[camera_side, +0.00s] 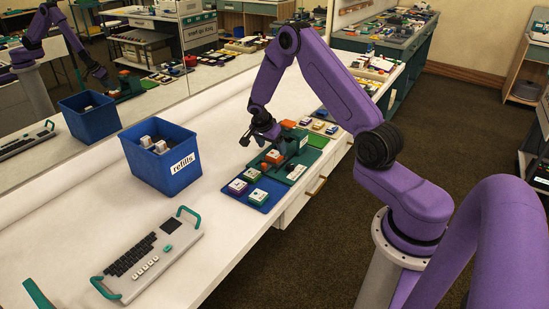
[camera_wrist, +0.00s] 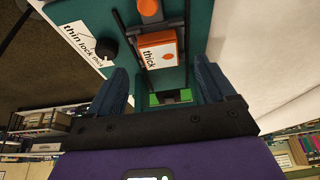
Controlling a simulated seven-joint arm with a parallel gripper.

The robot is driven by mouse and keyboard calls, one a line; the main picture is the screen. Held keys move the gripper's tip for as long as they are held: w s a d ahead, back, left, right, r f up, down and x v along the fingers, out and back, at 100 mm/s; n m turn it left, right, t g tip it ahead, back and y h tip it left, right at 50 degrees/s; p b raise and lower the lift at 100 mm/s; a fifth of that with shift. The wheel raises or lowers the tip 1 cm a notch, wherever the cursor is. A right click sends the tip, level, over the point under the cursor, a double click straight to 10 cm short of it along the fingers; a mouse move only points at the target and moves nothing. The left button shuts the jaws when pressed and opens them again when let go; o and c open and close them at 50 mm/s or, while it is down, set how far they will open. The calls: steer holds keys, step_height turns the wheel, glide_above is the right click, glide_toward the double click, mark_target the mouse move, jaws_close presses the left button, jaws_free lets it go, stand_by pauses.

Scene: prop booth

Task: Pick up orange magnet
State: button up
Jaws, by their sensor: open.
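An orange block with a white face, the word "thick" and an orange drop mark (camera_wrist: 160,55) sits on a teal panel in the wrist view; it looks like the orange magnet. In the side view an orange piece (camera_side: 274,157) on the teal stand (camera_side: 297,172) seems to be the same one. My gripper (camera_side: 262,135) is over the far-left side of that stand. In the wrist view my gripper (camera_wrist: 160,68) is open, with one blue finger on each side of the block. I cannot tell whether the fingers touch it.
A blue tray (camera_side: 262,206) with several colored blocks lies in front of the stand. A blue "refills" bin (camera_side: 160,180) stands left, and a keyboard-like device (camera_side: 150,262) lies nearer. A black knob (camera_wrist: 105,48) sits beside the block. White table between is clear.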

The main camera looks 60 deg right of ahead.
mark_target(275, 153)
steer(key=x, duration=0.4)
steer(key=c, duration=1.2)
steer(key=shift+c, duration=0.2)
steer(key=shift+r, duration=0.15)
